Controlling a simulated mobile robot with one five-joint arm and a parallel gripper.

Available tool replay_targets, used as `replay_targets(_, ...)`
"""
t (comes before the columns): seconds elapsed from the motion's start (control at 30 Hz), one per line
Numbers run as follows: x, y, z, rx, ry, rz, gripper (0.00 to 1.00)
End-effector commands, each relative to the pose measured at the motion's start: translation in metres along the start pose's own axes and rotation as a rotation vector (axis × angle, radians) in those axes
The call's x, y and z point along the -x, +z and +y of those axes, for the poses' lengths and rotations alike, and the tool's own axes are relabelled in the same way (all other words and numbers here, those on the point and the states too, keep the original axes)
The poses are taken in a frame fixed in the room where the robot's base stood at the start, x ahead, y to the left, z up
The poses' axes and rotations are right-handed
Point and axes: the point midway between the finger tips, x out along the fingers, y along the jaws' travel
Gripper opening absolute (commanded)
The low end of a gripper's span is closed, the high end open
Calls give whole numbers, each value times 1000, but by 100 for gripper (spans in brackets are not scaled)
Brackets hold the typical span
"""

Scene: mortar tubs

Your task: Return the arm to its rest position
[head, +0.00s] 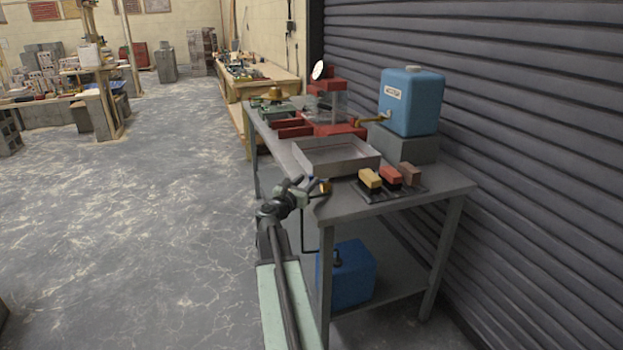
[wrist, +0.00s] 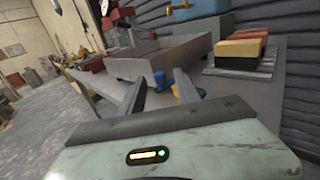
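My gripper (head: 305,186) is at the near left edge of the grey metal table (head: 425,192). In the wrist view its two fingers (wrist: 160,88) stand apart with nothing gripped between them. A small yellow thing (head: 323,188) shows just behind the fingers at the table edge; part of it is hidden. In the wrist view a small blue thing (wrist: 159,78) and a yellowish bit (wrist: 176,91) show beyond the fingers; I cannot tell whether they touch the gripper.
The table holds a shallow metal tray (head: 335,172), several coloured blocks (head: 391,176), a red device (head: 325,122) and a blue water tank (head: 411,100). A blue container (head: 347,275) is on the lower shelf. A shutter wall (head: 530,130) closes the right. The floor (head: 150,220) is open to the left.

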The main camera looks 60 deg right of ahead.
Motion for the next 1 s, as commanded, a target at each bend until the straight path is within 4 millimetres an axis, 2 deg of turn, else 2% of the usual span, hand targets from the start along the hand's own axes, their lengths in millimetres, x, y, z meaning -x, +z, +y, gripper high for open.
replay_targets(0.03, 14, 0, -2, 0, 3, 0, 39)
replay_targets(0.1, 27, 0, -2, 0, 1, 0, 39)
replay_targets(0.2, 37, 0, -1, 0, 1, 0, 39)
replay_targets(0.7, 39, 0, 3, 0, 5, 0, 39)
replay_targets(0.77, 47, 0, 17, 0, 26, 0, 39)
replay_targets(0.87, 79, 0, 66, 0, 101, 0, 39)
replay_targets(1.0, 160, 9, 156, 41, 272, -46, 39)
